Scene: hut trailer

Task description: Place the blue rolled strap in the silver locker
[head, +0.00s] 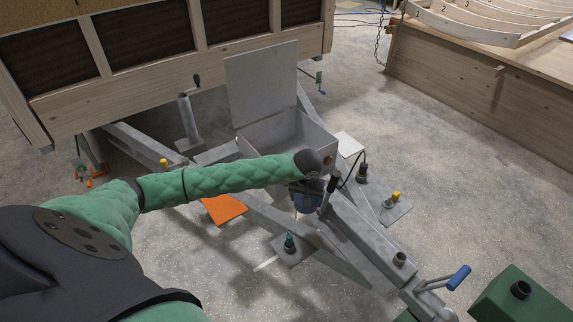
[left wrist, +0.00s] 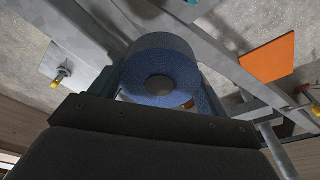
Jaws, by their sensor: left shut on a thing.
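The silver locker (head: 262,82) is an open grey metal box on the trailer frame, its lid raised upright at the back. My left arm reaches across from the left, hiding the front of the box. My left gripper (head: 308,188) is in front of the locker's right part, outside the opening. It is shut on the blue rolled strap (left wrist: 162,62), which sits between the fingers with its round hole facing the left wrist camera. In the head view the blue strap (head: 305,203) shows only partly below the gripper. My right gripper is not in view.
Grey frame beams (head: 360,228) run toward the hitch and a blue-handled lever (head: 458,277).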

